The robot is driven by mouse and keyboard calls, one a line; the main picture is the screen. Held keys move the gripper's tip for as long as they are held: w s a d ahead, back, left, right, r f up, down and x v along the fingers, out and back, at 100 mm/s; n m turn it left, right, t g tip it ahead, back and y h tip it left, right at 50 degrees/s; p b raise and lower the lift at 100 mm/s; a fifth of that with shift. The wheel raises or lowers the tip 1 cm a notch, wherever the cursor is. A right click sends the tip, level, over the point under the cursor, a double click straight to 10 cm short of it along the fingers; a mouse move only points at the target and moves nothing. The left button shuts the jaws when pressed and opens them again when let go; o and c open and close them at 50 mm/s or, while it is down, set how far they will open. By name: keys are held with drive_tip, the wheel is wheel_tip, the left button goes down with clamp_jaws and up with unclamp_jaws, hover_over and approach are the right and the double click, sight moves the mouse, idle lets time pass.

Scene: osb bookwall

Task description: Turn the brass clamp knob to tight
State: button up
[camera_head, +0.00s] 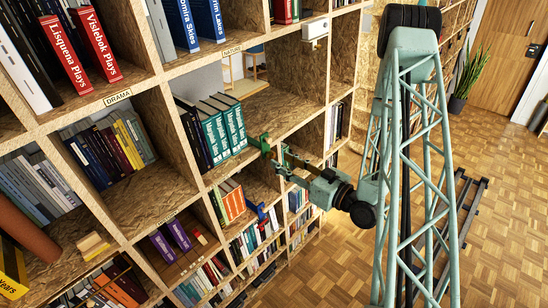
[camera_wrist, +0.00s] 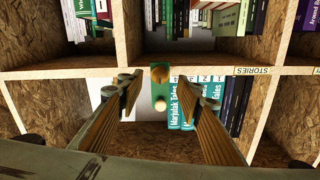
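A green clamp (camera_wrist: 158,90) sits on the shelf board edge in the middle of the wrist view. A round brass knob (camera_wrist: 160,73) is at its upper end and a pale ball (camera_wrist: 160,105) is lower on it. My gripper (camera_wrist: 166,87) is open, with one finger on each side of the clamp and a gap on both sides. Nothing is held. In the head view the green clamp (camera_head: 262,143) is at the shelf edge beside the teal books, and my gripper (camera_head: 283,155) reaches it from the right. The knob's setting cannot be read.
Teal books (camera_head: 221,122) stand in the cubby behind the clamp. A small blue item (camera_head: 256,212) is on a shelf edge below. Wooden dividers and boards (camera_wrist: 60,72) frame the cubbies around my fingers. The parquet floor (camera_head: 330,265) to the right is mostly open.

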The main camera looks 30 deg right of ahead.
sight(273, 156)
drive_tip(key=shift+x, duration=2.55)
drive_tip(key=shift+c, duration=0.3)
drive_tip(key=c, duration=0.8)
